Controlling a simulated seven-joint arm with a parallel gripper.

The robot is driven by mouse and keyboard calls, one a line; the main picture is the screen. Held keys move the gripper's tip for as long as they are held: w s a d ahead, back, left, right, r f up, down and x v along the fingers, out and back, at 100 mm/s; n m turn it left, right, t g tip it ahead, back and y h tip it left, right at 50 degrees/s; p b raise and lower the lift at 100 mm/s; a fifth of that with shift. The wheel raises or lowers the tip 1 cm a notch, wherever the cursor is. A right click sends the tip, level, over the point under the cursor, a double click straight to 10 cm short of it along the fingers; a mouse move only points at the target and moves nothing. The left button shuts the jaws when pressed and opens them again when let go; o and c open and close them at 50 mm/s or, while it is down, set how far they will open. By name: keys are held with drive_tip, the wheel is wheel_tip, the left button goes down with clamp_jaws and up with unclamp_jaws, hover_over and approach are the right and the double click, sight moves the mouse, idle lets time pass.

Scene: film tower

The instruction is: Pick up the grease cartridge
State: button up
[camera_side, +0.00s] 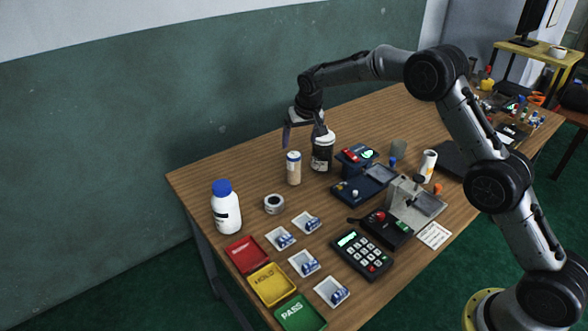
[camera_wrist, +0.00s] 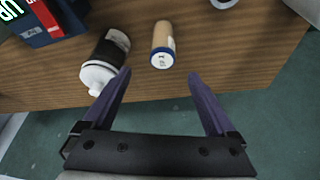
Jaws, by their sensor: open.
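The tan cylinder with a blue-rimmed white end, which I take for the grease cartridge (camera_side: 293,172), stands upright on the wooden table. It also shows in the wrist view (camera_wrist: 163,42), ahead of and roughly between the fingertips. My gripper (camera_side: 304,139) is open and empty, above and close to the cartridge in the side view. In the wrist view my gripper (camera_wrist: 159,73) has its two dark fingers spread wide. A dark bottle with a white top (camera_side: 322,158) stands just right of the cartridge; in the wrist view this bottle (camera_wrist: 108,58) lies near the left fingertip.
A white bottle with a blue cap (camera_side: 226,210) and a tape roll (camera_side: 274,204) stand left of the cartridge. A dark blue device (camera_side: 362,180) is to the right. Small trays, coloured bins and a keypad (camera_side: 361,256) fill the front. The table behind is clear.

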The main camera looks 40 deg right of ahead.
sight(295, 156)
drive_tip(key=x, duration=0.5)
drive_tip(key=shift+w+d+f, duration=0.1)
drive_tip(key=shift+w+f, duration=0.05)
drive_tip(key=shift+f, duration=0.2)
drive_tip(key=shift+a+x, duration=0.2)
drive_tip(key=shift+x, duration=2.4)
clamp_jaws()
